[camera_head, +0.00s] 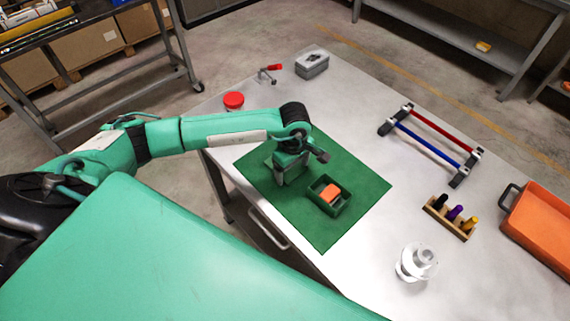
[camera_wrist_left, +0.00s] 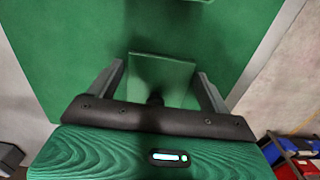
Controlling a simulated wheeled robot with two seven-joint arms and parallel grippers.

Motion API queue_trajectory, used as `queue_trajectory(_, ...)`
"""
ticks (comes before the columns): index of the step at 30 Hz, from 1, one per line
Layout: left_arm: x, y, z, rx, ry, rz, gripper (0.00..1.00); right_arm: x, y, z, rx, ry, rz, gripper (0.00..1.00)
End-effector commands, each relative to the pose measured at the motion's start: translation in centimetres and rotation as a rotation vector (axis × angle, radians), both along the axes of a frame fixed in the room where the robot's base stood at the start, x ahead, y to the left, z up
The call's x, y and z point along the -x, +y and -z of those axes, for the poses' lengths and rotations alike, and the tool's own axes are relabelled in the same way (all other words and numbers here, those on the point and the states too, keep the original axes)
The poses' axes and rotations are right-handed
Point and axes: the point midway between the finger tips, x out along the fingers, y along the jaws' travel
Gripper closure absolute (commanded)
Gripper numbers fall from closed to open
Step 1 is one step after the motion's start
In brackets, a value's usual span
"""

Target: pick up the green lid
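The green lid (camera_wrist_left: 162,72) is a flat square plate with a dark knob-like part near its lower edge, on the green mat (camera_wrist_left: 60,50). In the left wrist view it is between the two fingers of my left gripper (camera_wrist_left: 160,80). The fingers are spread, with narrow gaps to the lid's sides. In the head view my left gripper (camera_head: 290,172) is low over the mat's left part and hides the lid. My right gripper is in neither view.
Beside the gripper, a green box (camera_head: 340,208) holds an orange block (camera_head: 330,192). A red-capped jar (camera_head: 234,101), grey box (camera_head: 312,62), bar rack (camera_head: 432,140), peg holder (camera_head: 446,218), white part (camera_head: 415,262) and orange tray (camera_head: 540,222) stand around the mat.

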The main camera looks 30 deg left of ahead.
Motion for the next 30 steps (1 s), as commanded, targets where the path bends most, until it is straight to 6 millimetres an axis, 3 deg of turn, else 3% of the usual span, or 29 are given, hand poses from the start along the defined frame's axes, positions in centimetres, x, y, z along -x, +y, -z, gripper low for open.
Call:
queue_trajectory(1, 0.0, 0.0, 0.0, 0.0, 0.0, 0.0, 0.29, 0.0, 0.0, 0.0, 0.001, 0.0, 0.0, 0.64)
queue_trajectory(5, 0.0, 0.0, 0.0, 0.0, 0.0, 0.0, 0.51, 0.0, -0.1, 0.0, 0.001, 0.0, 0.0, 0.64)
queue_trajectory(17, -0.1, 0.0, -0.7, 0.001, -0.002, 0.0, 0.52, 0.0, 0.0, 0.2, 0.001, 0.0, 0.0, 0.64)
queue_trajectory(23, -0.1, 0.0, -3.1, 0.0, -0.005, 0.0, 0.52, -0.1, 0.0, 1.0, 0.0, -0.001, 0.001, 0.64)
queue_trajectory(30, -0.2, 0.0, -8.7, 0.001, -0.008, 0.002, 0.52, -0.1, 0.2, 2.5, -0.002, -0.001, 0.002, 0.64)
